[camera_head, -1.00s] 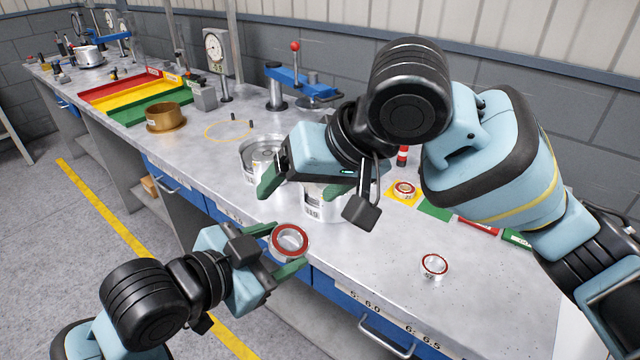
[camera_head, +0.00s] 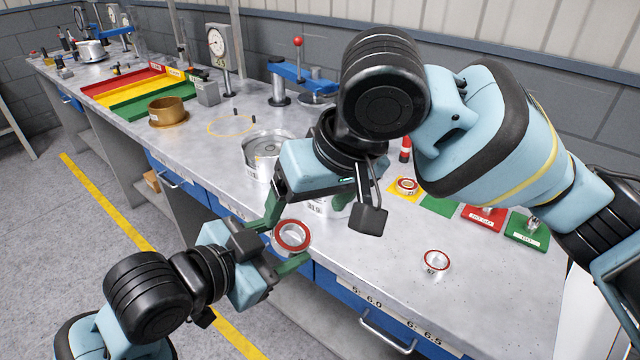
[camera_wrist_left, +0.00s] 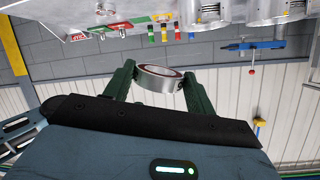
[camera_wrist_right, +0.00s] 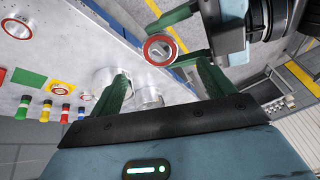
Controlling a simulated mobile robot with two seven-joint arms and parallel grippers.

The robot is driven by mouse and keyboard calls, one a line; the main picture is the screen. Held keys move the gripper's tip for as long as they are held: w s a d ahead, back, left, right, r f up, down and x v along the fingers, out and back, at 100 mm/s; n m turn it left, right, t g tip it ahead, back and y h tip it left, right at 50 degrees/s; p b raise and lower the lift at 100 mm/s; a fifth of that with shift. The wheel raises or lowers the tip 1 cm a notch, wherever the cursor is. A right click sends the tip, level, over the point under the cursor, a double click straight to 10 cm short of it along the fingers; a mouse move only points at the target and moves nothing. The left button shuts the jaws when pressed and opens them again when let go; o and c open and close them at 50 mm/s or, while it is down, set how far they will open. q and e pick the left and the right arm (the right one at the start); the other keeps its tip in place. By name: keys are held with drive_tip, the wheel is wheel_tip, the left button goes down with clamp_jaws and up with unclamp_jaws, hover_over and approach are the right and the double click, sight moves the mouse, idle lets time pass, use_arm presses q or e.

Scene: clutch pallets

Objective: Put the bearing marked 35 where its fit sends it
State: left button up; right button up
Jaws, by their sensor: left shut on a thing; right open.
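A bearing with a red ring face and silver rim (camera_head: 291,236) is held by my left gripper (camera_head: 282,246) above the bench's front edge; its marking is not readable. It also shows in the left wrist view (camera_wrist_left: 160,78) between the green fingers, and in the right wrist view (camera_wrist_right: 160,50). My right gripper (camera_head: 318,200) is open and empty, just above and behind that bearing, apart from it or barely beside it. A second red-faced bearing (camera_head: 436,261) lies on the bench at right, its number too small to be sure. A third bearing (camera_head: 407,186) sits on a yellow square.
Silver housings (camera_head: 262,155) stand mid-bench. The front right bench is mostly clear.

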sight(295, 228)
drive_tip(key=x, duration=0.7)
drive_tip(key=shift+f, duration=0.2)
drive_tip(key=shift+c, duration=0.2)
drive_tip(key=c, duration=1)
use_arm(q)
drive_tip(key=o, duration=1.3)
use_arm(e)
drive_tip(key=shift+c, duration=1.3)
use_arm(q)
drive_tip(key=shift+a, duration=0.1)
drive_tip(key=w+a+f+n+t+y, duration=0.1)
drive_tip(key=w+a+f+n+y, duration=0.1)
drive_tip(key=a, duration=0.5)
drive_tip(key=w+a+f+n+t+y, duration=0.2)
drive_tip(key=a+f+n+y, duration=0.3)
drive_tip(key=a+n+y, duration=0.1)
drive_tip(key=shift+a+y, duration=0.4)
drive_tip(key=shift+a, duration=0.4)
